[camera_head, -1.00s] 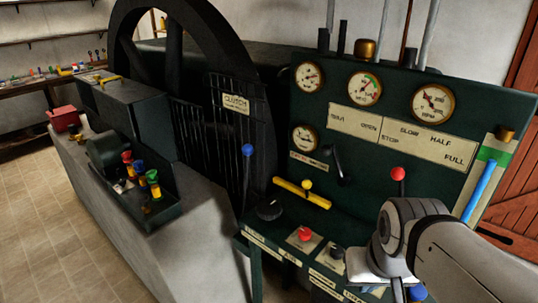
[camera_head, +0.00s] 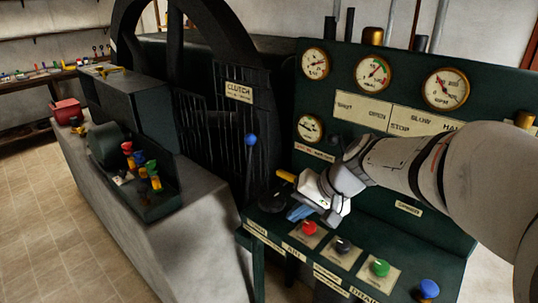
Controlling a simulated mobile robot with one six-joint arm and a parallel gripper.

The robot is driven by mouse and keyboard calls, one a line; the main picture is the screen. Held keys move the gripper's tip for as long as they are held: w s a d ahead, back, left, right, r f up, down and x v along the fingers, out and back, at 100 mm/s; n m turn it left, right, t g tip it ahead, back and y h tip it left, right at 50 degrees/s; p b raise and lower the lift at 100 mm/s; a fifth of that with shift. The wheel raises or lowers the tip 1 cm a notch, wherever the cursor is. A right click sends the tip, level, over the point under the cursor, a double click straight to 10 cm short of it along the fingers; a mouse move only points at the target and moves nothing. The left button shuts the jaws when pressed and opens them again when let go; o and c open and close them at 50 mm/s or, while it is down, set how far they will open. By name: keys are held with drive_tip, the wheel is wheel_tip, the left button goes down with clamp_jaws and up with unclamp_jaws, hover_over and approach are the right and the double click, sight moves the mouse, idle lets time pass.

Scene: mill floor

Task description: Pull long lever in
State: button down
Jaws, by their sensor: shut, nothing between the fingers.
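A long dark lever with a blue ball knob (camera_head: 251,140) stands nearly upright in front of the black slatted guard, left of the green control panel. A sign reading CLUTCH (camera_head: 239,91) is on the guard above it. My gripper (camera_head: 298,214) is shut and empty, with its blue fingertips low over the panel's desk. It is to the right of the long lever and below its knob, apart from it. My gripper and arm hide most of the yellow handle (camera_head: 286,176) and part of the panel.
The green panel (camera_head: 300,158) carries several gauges. Its desk has a black knob (camera_head: 274,201), a red button (camera_head: 309,228), a green button (camera_head: 380,268) and a blue knob (camera_head: 429,289). A concrete plinth (camera_head: 195,235) is at left; tiled floor is open beyond.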

drive_tip(key=w+a+f+m+t+y+b, duration=0.2)
drive_tip(key=w+f, duration=0.3)
drive_tip(key=w, duration=0.7)
drive_tip(key=w+a+f+m+t+y+b, duration=0.2)
drive_tip(key=w+f+m+t+b, duration=0.2)
drive_tip(key=w, duration=0.8)
drive_tip(key=w+a+f+m+t+y+b, duration=0.1)
drive_tip(key=w+f, duration=0.5)
drive_tip(key=w, duration=0.6)
drive_tip(key=shift+a+f+m+t+y+b, duration=0.2)
drive_tip(key=shift+a+m+t+b, duration=0.25)
drive_tip(key=shift+m+t+b, duration=0.15)
drive_tip(key=shift+a+f+m+t+y+b, duration=0.1)
drive_tip(key=shift+a+m+t+y+b, duration=0.1)
drive_tip(key=shift+a+m+t+b, duration=0.4)
drive_tip(key=shift+w+d+t, duration=0.25)
drive_tip(key=shift+w+t, duration=0.05)
drive_tip(key=p+x, duration=0.2)
drive_tip(key=x, duration=0.8)
drive_tip(key=shift+s, duration=0.1)
